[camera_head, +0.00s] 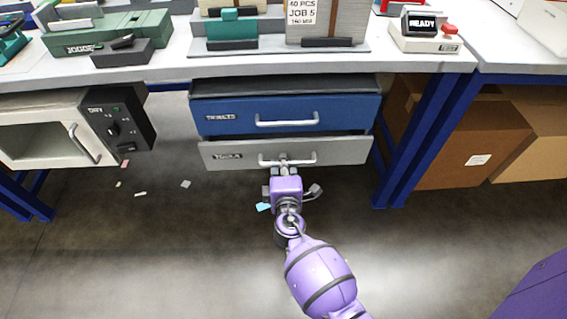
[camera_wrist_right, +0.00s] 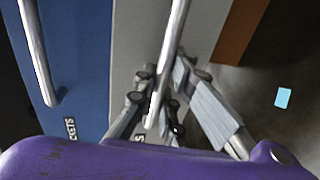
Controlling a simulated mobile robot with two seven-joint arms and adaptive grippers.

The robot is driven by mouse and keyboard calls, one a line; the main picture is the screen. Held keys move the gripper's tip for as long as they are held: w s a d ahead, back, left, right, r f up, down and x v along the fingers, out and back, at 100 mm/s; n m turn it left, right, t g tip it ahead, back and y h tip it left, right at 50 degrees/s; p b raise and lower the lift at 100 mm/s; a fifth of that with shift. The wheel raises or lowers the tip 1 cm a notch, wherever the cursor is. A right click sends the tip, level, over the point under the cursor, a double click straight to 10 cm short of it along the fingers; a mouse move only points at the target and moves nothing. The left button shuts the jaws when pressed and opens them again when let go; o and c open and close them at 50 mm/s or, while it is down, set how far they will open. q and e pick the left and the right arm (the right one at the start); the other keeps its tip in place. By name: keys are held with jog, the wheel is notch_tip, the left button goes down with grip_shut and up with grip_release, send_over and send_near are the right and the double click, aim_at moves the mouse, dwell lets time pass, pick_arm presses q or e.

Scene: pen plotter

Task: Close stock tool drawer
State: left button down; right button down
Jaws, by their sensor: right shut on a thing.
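The grey tool drawer (camera_head: 220,155) is the lower of two drawers under the bench. Its front carries a dark label and a light bar handle (camera_head: 308,159). My right gripper (camera_head: 284,163) reaches up to the middle of this handle, with its fingers shut on the bar. In the right wrist view the handle (camera_wrist_right: 172,60) runs between the fingers (camera_wrist_right: 160,100). A narrow dark strip shows above the grey front; how far the drawer stands out is hard to tell. My left gripper is not in view.
A blue drawer (camera_head: 350,112) with its own handle (camera_head: 287,120) sits directly above. A dry cabinet (camera_head: 30,130) stands left, and cardboard boxes (camera_head: 460,145) stand right behind a blue bench leg (camera_head: 412,140). Small scraps, including a light-blue one (camera_head: 263,207), lie on the floor.

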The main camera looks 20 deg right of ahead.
jog(key=x, duration=0.4)
jog(key=shift+r+b, duration=0.35)
jog(key=shift+b, duration=0.05)
jog(key=shift+r, duration=0.1)
jog(key=c, duration=2.2)
grip_release()
jog(key=shift+w, duration=0.1)
jog(key=shift+o, duration=0.6)
jog(key=v, duration=1.2)
